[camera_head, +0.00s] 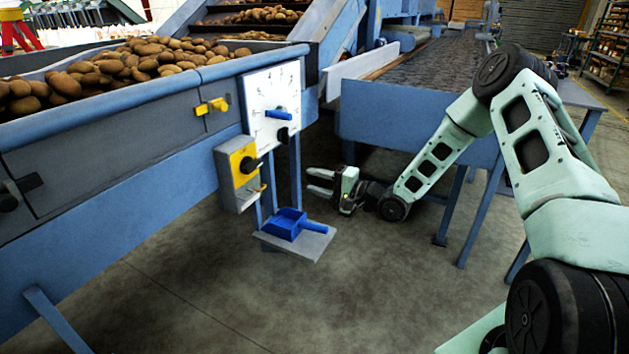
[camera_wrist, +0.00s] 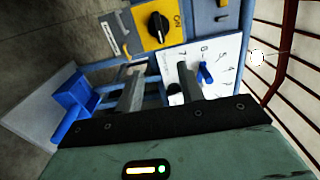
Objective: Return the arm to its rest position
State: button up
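My gripper (camera_head: 320,182) is at the end of my outstretched pale green arm, in front of the blue machine in the head view. Its two fingers point left, spread apart with nothing visible between them. In the wrist view the fingers of my gripper (camera_wrist: 160,88) also stand apart. A white dial plate (camera_head: 272,98) with a blue pointer and a black knob is up and left of the gripper. A yellow switch box (camera_head: 240,170) with a black knob is to its left. The gripper looks apart from both.
A blue scoop (camera_head: 290,224) lies on a small grey shelf (camera_head: 310,244) below and left of the gripper. The potato-filled hopper (camera_head: 120,88) fills the left. A blue-framed conveyor (camera_head: 400,115) stands behind the arm, its legs close by. The floor in front is clear.

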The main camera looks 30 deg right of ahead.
jog(key=s+a+r+n+g+h, duration=0.1)
jog(key=s+a+n+g+h, duration=0.15)
jog(key=a+n+g, duration=0.6)
jog(key=s+a+r+n+h, duration=0.3)
jog(key=s+a+h, duration=0.1)
jog(key=s+a, duration=0.55)
jog(key=s+r+n+g+h, duration=0.2)
jog(key=s+r+n+g, duration=0.1)
jog(key=s, duration=1)
jog(key=s+r+n+g+h, duration=0.1)
jog(key=s+r+n+g, duration=0.25)
jog(key=s, duration=1.05)
notch_tip(320, 180, up, 14)
jog(key=p, duration=1.4)
jog(key=shift+s+a+r+n, duration=0.15)
jog(key=shift+s+a+n, duration=0.15)
jog(key=shift+s+a, duration=0.1)
